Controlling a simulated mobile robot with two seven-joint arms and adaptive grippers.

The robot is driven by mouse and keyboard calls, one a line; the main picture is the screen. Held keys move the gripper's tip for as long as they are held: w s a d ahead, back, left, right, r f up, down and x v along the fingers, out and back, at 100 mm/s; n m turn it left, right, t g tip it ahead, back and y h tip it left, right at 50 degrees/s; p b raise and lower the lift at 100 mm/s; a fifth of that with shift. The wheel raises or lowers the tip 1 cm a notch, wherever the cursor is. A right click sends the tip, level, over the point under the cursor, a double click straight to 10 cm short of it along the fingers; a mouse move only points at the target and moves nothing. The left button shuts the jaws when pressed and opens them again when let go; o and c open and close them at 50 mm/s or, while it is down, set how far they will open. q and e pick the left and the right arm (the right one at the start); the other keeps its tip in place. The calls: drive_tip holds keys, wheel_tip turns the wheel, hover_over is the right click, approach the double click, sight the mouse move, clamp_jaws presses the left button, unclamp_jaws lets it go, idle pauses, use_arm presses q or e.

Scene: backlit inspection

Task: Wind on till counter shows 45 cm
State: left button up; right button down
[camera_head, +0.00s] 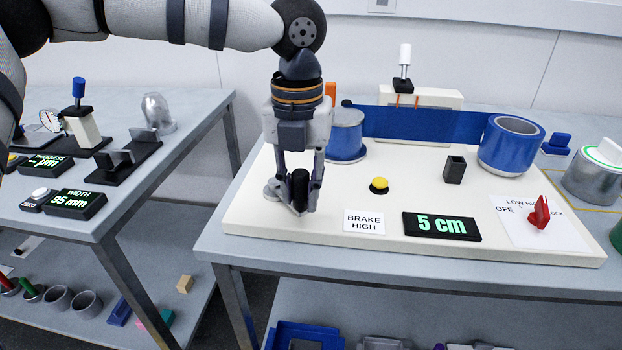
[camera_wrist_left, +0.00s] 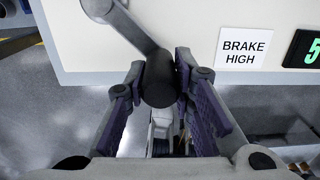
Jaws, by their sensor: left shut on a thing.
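My left gripper (camera_head: 298,200) is shut on the black knob (camera_head: 300,186) of a crank at the left end of the cream board (camera_head: 400,232). In the left wrist view the knob (camera_wrist_left: 159,80) sits between the fingers, and the grey crank arm (camera_wrist_left: 135,28) runs up and left from it. The counter (camera_head: 441,226) reads 5 cm in green. A blue web (camera_head: 425,124) spans from the left blue roll (camera_head: 346,135) to the larger right blue roll (camera_head: 510,145). My right gripper is in neither view.
A BRAKE HIGH label (camera_head: 364,222), a yellow button (camera_head: 379,185), a small black open box (camera_head: 454,170) and a red selector knob (camera_head: 540,212) are on the board. A separate left table (camera_head: 150,170) holds a gauge and a WIDTH display (camera_head: 75,203) reading 95 mm.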

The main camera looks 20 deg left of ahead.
use_arm(q)
drive_tip(key=shift+s+f, duration=0.1)
drive_tip(key=shift+f, duration=0.2)
drive_tip(key=shift+s+a, duration=1.15)
drive_tip(key=shift+s, duration=0.05)
drive_tip(key=shift+s+a, duration=0.35)
drive_tip(key=shift+a, duration=0.45)
drive_tip(key=shift+s+a, duration=0.35)
drive_tip(key=shift+a, duration=0.4)
drive_tip(key=shift+a, duration=1.55)
drive_tip(key=shift+c, duration=0.3)
drive_tip(key=shift+w+a, duration=0.1)
